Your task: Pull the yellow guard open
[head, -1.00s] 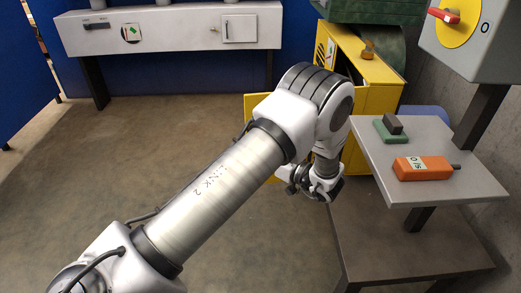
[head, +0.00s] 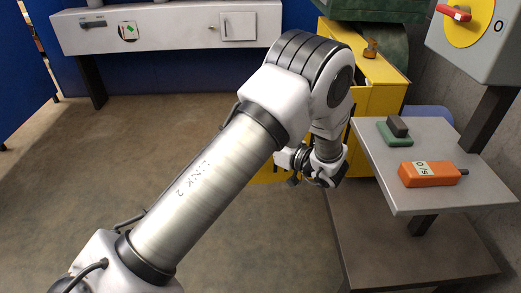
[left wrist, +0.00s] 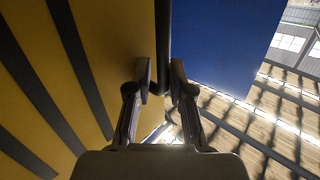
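The yellow guard (head: 266,174) stands out from the yellow cabinet (head: 377,85), mostly hidden behind my left arm in the head view. In the left wrist view the guard's face (left wrist: 110,45) fills the left side, yellow with dark slanted stripes. A dark upright bar (left wrist: 163,40), looking like its handle, runs down between the fingertips. My left gripper (head: 318,176) is at the guard, and in the left wrist view its fingers (left wrist: 161,80) close in on both sides of the bar. Finger contact is hard to make out. My right gripper is not in view.
A grey table (head: 420,195) on the right holds an orange device (head: 430,174) and a green block with a dark top (head: 395,133). A grey switch box (head: 475,45) with a red handle stands above it. The floor at left is open.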

